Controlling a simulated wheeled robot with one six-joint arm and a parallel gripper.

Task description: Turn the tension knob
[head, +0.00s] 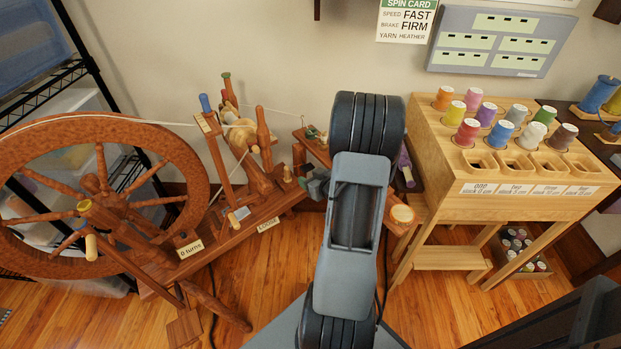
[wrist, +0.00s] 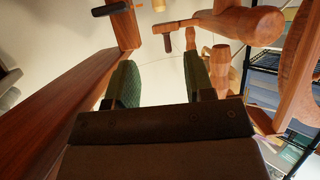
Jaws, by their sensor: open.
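The reddish wooden spinning wheel (head: 190,165) fills the left of the head view. Two labels sit on the bed: "0 turns" (head: 190,248) and one that seems to read "LOOSE" (head: 267,224).
Upright posts (head: 263,135) and the bobbin (head: 240,140) stand left of my gripper. A pale wooden rack (head: 510,150) with several coloured spools is to the right. A spin card (head: 407,20) on the wall reads FAST, FIRM, HEATHER. In the wrist view a dark wooden beam (wrist: 70,90) runs along the left.

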